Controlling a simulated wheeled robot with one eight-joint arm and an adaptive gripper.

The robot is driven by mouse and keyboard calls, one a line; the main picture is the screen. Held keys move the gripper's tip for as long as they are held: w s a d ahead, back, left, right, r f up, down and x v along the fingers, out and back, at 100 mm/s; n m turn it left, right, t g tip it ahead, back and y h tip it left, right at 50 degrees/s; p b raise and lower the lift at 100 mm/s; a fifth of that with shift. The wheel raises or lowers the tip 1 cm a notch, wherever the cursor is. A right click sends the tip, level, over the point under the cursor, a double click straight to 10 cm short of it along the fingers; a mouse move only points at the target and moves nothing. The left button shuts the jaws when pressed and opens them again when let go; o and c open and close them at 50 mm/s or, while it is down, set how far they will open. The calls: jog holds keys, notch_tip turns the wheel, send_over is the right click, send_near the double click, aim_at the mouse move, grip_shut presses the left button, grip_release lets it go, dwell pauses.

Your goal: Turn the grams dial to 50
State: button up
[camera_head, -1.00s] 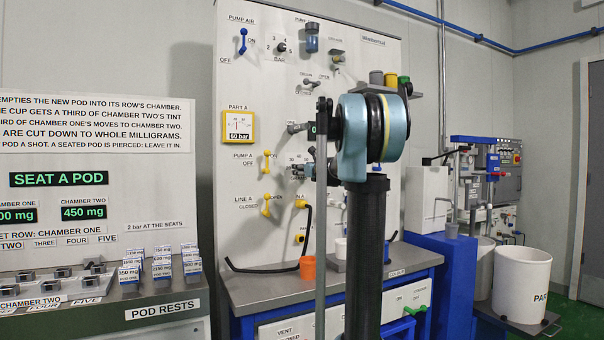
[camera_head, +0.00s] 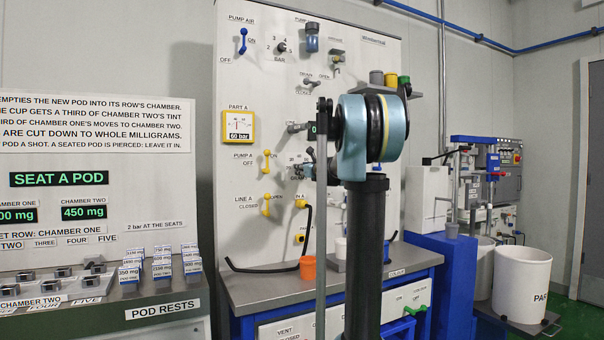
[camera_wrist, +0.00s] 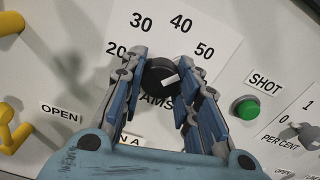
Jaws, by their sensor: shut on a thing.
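The grams dial is a black knob (camera_wrist: 158,74) on a white plate in the wrist view. The numbers 20, 30, 40 and 50 (camera_wrist: 204,50) run around it, with 60 or beyond not visible. A white pointer mark shows on the knob's right side, below the 50; its exact reading is unclear. My gripper (camera_wrist: 160,80) has its blue and grey fingers on either side of the knob, shut on it. The fingers and palm hide part of the GRAMS label. In the head view my arm mostly hides the gripper and the dial.
A green SHOT button (camera_wrist: 247,109) sits right of the dial, with a PER CENT switch (camera_wrist: 297,131) further right. Yellow valve handles (camera_wrist: 10,125) are at the left. In the head view, an orange cup (camera_head: 308,267) stands on the bench (camera_head: 270,290) below the panel.

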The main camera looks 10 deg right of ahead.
jog(key=o, duration=1)
jog(key=shift+o, duration=0.5)
jog(key=shift+s, duration=0.15)
jog(key=v, duration=1.1)
jog(key=shift+s, duration=0.25)
jog(key=shift+d, duration=0.15)
